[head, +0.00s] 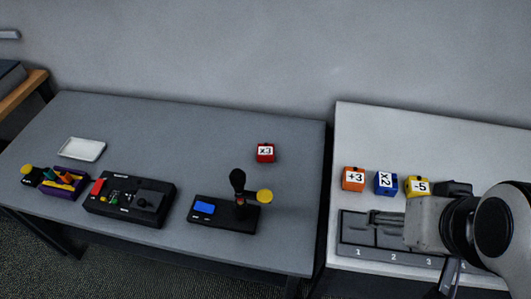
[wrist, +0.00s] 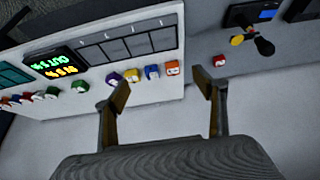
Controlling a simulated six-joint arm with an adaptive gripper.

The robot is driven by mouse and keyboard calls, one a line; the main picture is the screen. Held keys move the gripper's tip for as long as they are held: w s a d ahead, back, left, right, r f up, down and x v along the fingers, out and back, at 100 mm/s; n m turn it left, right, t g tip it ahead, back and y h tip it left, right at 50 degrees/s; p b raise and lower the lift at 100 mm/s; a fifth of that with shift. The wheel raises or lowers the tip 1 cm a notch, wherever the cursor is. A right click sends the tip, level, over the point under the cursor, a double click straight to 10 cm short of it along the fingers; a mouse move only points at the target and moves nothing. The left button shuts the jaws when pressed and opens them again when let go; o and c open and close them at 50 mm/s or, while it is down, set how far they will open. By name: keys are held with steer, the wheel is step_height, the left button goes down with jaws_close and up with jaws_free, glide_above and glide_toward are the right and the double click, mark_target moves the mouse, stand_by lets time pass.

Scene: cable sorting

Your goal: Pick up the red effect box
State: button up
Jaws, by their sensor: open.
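The red effect box (head: 265,153), with a white face marked "x3", sits on the grey table toward its right back side in the head view. It also shows in the wrist view (wrist: 219,60), small and far off, just beyond the right finger. My gripper (wrist: 166,88) is open and empty, its two fingers spread in the wrist view. In the head view my gripper (head: 386,219) is over the white table at the right, above the numbered slots, well to the right of the red box.
Orange (head: 353,179), blue (head: 386,183) and yellow (head: 418,187) boxes stand in a row near the numbered slot panel (head: 358,252). A black device with an upright microphone-like part (head: 237,180) is in front of the red box. A gap separates the tables.

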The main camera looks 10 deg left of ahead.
steer(key=w+a+f+n+t+y, duration=0.1)
steer(key=w+a+f, duration=0.2)
steer(key=w, duration=0.6)
steer(key=w+a+f+n+t, duration=0.1)
steer(key=w+a+f, duration=0.2)
steer(key=w, duration=0.7)
steer(key=w+a+f+n+t+y, duration=0.1)
steer(key=w+a+f+t, duration=0.2)
steer(key=w, duration=0.6)
steer(key=n+y, duration=0.3)
steer(key=y, duration=0.2)
glide_toward(268, 150)
steer(key=shift+w+a+f+t, duration=0.15)
steer(key=shift+w+a+f, duration=0.1)
steer(key=shift+w, duration=0.35)
steer(key=shift+w+a+f+t, duration=0.1)
steer(key=shift+w+f+t, duration=0.1)
steer(key=shift+w, duration=0.4)
steer(key=shift+s+a+f, duration=0.15)
steer(key=shift+a+f, duration=0.15)
steer(key=shift+f, duration=0.1)
steer(key=shift+x, duration=1.3)
